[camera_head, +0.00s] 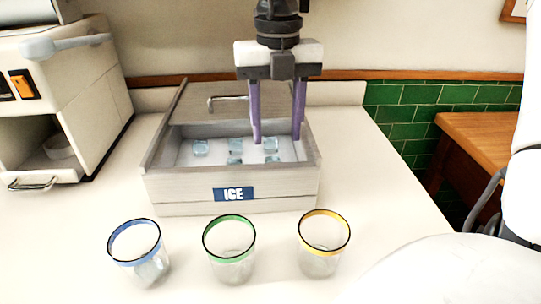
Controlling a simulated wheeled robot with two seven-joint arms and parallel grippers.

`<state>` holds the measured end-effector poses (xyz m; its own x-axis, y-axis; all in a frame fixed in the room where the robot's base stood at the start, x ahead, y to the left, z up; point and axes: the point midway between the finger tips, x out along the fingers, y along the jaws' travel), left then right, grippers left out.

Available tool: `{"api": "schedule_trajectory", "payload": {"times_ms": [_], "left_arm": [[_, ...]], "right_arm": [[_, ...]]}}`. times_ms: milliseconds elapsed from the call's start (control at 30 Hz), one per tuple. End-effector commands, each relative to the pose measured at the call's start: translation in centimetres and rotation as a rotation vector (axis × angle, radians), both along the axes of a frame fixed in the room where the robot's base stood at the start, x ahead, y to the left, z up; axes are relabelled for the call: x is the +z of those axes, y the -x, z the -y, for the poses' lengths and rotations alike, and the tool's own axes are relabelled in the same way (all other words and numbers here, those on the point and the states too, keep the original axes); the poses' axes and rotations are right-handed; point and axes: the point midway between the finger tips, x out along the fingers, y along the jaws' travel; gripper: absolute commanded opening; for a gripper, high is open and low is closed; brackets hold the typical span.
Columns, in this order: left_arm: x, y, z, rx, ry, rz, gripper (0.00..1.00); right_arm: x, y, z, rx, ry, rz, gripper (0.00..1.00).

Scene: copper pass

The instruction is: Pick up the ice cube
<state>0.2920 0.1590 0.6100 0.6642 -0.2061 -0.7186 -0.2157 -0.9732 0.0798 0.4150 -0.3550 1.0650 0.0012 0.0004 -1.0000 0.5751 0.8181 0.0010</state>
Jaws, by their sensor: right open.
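Several pale blue ice cubes lie on the floor of the grey wooden ice box (175,190), which has a blue ICE label on its front. One ice cube (200,147) lies at the left, two in the middle, one of them this ice cube (236,145), and another ice cube (270,145) at the right. My right gripper (276,142) points down into the box with two purple fingers spread open. The right-hand ice cube shows between the fingers. Whether the fingertips touch the floor cannot be told. My left gripper is not in view.
Three glasses stand in front of the box, with a blue rim (135,240), a green rim (229,237) and a yellow rim (324,230). A cream coffee machine (90,75) stands at the left. The box's lid (215,92) with its handle is at the back. The white counter is clear right of the box.

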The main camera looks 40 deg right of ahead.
Motion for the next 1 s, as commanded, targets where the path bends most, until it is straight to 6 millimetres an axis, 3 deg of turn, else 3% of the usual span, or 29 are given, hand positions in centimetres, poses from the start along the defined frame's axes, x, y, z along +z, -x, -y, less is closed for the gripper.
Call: {"api": "schedule_trajectory", "payload": {"times_ms": [400,700,967,1000], "left_arm": [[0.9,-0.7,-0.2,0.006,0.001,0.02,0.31],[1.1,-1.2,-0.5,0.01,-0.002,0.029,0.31],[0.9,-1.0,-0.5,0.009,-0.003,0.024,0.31],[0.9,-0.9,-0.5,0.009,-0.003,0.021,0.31]], "right_arm": [[-5.0,0.2,-0.7,0.0,-0.001,-0.003,0.45],[-5.5,0.1,-0.6,0.0,0.0,0.0,0.45],[-5.5,0.1,-0.6,0.0,-0.001,0.001,0.03],[-5.5,0.1,-0.7,0.0,-0.001,0.001,0.02]]}}
